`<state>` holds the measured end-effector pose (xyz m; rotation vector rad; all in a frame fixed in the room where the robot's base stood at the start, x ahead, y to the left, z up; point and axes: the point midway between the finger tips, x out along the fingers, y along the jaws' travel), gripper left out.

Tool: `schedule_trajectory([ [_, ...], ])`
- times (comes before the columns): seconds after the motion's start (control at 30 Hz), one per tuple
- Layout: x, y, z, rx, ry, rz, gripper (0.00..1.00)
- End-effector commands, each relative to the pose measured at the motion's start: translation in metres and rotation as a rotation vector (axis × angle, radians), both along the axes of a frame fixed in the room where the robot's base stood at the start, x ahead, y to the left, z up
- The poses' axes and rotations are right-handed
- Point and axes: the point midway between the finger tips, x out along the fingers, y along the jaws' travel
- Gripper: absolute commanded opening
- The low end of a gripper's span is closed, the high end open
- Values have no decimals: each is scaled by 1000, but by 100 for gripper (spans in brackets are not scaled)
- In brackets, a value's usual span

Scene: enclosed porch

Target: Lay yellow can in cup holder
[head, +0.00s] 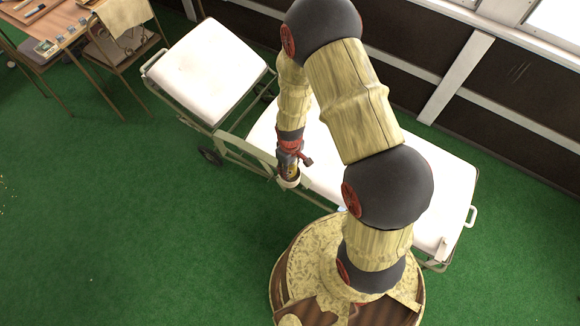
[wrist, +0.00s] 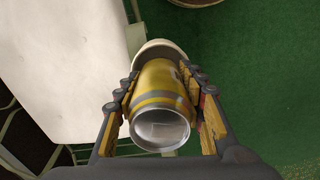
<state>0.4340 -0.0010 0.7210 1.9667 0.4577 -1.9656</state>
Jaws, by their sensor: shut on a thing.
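A yellow can (wrist: 160,92) with a silver end lies between the two fingers of my gripper (wrist: 162,100) in the wrist view. The fingers are shut on its sides. A pale round cup holder (wrist: 160,47) shows just beyond the can's far end, and the can overlaps it. I cannot tell how deep the can sits in it. In the head view my gripper (head: 289,166) is at the near edge of the white lounger, over the pale cup holder (head: 288,183). The can is mostly hidden there by the gripper.
The white lounger (head: 212,70) has a raised back at left and a metal frame with wheels. A wooden table (head: 40,28) and a chair (head: 118,45) stand at the upper left. Open green floor (head: 120,220) lies in front. A dark wall runs behind.

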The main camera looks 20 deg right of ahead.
Motion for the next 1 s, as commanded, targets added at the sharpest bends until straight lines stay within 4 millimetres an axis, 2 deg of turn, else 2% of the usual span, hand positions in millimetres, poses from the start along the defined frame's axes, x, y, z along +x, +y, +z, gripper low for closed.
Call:
schedule_trajectory([
  [0.57,-5,0,-37,0,8,0,5],
  [0.6,-4,0,-38,0,7,0,0],
  [0.8,-4,0,-42,0,7,1,0],
  [0.9,-5,0,-42,0,8,1,5],
  [1.0,-6,0,-41,0,9,0,4],
])
